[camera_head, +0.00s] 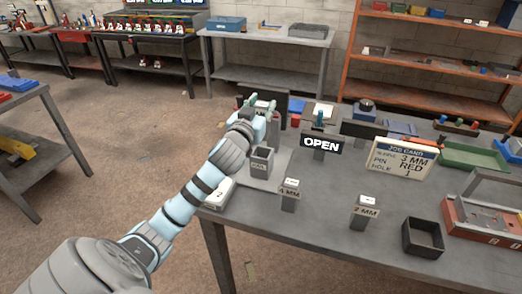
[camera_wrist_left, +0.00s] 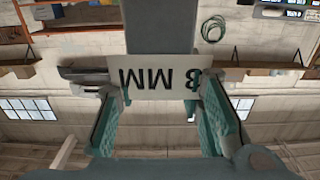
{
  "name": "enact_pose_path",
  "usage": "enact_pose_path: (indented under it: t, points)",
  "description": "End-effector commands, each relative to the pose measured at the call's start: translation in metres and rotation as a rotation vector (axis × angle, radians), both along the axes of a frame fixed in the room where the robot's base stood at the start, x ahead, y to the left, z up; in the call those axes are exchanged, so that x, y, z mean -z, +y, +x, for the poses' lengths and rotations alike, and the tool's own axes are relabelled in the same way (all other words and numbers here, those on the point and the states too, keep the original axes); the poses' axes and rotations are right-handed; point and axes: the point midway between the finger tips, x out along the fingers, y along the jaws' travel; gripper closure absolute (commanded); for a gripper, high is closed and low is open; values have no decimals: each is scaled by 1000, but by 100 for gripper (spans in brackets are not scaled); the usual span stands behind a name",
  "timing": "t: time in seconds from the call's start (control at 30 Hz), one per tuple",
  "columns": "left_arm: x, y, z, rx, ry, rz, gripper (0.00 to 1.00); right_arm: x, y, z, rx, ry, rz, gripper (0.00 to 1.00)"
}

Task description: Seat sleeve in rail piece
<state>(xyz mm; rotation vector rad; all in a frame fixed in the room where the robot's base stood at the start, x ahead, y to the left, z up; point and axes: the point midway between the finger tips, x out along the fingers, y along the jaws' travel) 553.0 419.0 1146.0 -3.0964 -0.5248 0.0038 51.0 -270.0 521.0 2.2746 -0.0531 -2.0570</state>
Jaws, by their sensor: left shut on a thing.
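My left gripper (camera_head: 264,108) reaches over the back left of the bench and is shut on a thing. In the left wrist view a white label (camera_wrist_left: 160,82) reading "3 MM", upside down, lies between the fingers, below a grey block (camera_wrist_left: 160,25). This is likely the 3 mm sleeve; the head view barely shows it. Similar upright blocks labelled 4 MM (camera_head: 289,194) and 2 MM (camera_head: 365,211) stand on the bench. The job card (camera_head: 403,158) reads 3 MM and RED. I cannot tell for sure which part is the rail piece. My right gripper is not in view.
A small grey open-topped holder (camera_head: 262,160) stands under my left arm's end. An OPEN sign (camera_head: 321,143) is near the middle. A dark bin (camera_head: 423,237), a red frame (camera_head: 452,212) and a green tray (camera_head: 470,157) are at the right.

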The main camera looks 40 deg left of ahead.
Motion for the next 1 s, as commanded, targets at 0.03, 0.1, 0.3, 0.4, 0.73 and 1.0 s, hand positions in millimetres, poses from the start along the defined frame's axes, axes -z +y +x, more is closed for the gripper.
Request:
enact_pose_path:
  t: [0.03, 0.1, 0.3, 0.4, 0.73, 1.0]
  points:
    - [25, 0, 0, 0, 4, 0, 100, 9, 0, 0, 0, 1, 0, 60]
    - [48, 0, 0, 0, 2, 0, 100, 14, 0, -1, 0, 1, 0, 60]
    - [82, 0, 0, 1, -1, 1, 100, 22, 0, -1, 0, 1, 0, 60]
    - [103, 0, 0, 2, 0, 0, 100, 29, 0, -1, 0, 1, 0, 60]
    - [118, -1, 0, 4, -2, 2, 100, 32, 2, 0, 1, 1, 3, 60]
    - [118, -1, 0, 3, -1, 1, 46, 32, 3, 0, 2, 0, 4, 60]
